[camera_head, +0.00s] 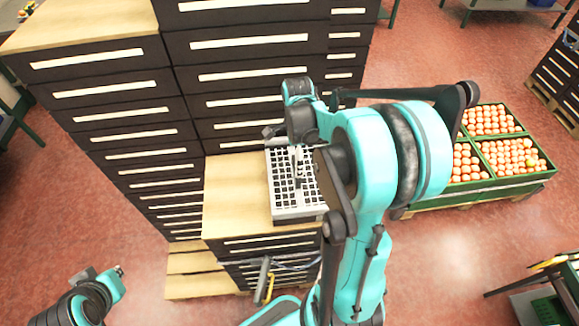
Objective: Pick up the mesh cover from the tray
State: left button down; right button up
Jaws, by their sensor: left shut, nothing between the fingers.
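The white mesh cover (284,190) lies on a grey tray (298,214) on a wooden-topped drawer cabinet near the middle of the view. My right arm reaches over it from the lower right and hides its right part. My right gripper (297,168) is low above or at the mesh; I cannot tell whether it touches it, nor how its fingers stand. My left gripper (118,271) is at the lower left, far from the tray, shut and empty.
The wooden cabinet top (232,195) is bare left of the tray. Tall dark drawer stacks (262,60) rise behind and left of it. Red floor lies open between the cabinets and my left arm.

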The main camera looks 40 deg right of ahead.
notch_tip(320, 180, down, 6)
jog(key=shift+d+f+b, duration=0.1)
jog(key=shift+d+b, duration=0.05)
jog(key=shift+b, duration=0.45)
jog(key=c, duration=1)
jog(key=shift+r, duration=0.2)
